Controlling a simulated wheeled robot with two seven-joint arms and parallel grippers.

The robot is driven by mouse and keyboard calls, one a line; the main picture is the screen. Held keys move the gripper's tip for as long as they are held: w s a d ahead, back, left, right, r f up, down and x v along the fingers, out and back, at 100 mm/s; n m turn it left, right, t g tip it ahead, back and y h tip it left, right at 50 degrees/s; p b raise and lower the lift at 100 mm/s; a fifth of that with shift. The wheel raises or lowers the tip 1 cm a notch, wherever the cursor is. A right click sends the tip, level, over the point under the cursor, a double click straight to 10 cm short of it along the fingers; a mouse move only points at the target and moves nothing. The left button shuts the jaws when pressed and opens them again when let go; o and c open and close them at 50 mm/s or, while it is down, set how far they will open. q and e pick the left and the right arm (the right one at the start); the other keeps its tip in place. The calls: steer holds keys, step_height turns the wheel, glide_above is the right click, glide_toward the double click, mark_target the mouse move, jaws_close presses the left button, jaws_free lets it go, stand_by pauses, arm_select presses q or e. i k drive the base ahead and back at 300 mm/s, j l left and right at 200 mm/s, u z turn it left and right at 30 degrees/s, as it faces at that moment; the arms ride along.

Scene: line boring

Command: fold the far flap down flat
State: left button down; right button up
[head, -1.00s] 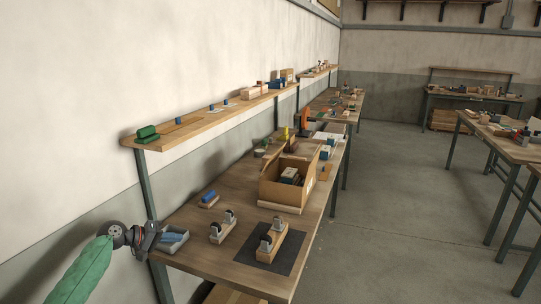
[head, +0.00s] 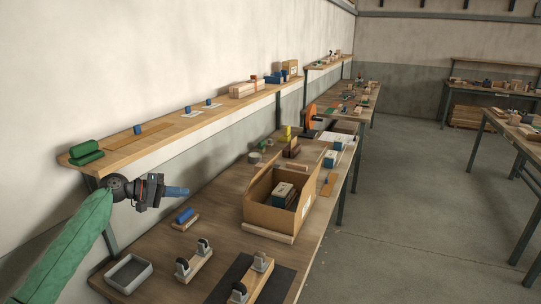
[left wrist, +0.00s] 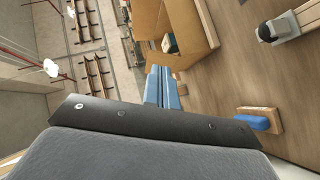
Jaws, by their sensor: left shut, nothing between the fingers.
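The cardboard box (head: 270,216) stands open on the workbench, with dark and light packed items (head: 283,194) inside. Its tall far-side panel (head: 303,172) appears upright; I cannot clearly tell where wall ends and flap begins. The box also shows at the top of the left wrist view (left wrist: 196,38). My left gripper (head: 186,191) has blue fingers, shut and empty, pointing right. It is in the air left of the box, apart from it. In the left wrist view its fingers (left wrist: 161,88) are together and point toward the box. My right gripper is not in view.
A grey tray (head: 112,276), a blue-topped block (head: 185,217) and wooden blocks with upright metal clips (head: 196,262) are on the near bench. A wall shelf (head: 150,137) runs behind my left arm. Small items (head: 293,148) stand beyond the box.

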mark_target(261, 174)
steer(key=i+l, duration=0.3)
steer(key=i, duration=0.15)
steer(key=i+l, duration=0.25)
steer(key=i, duration=0.2)
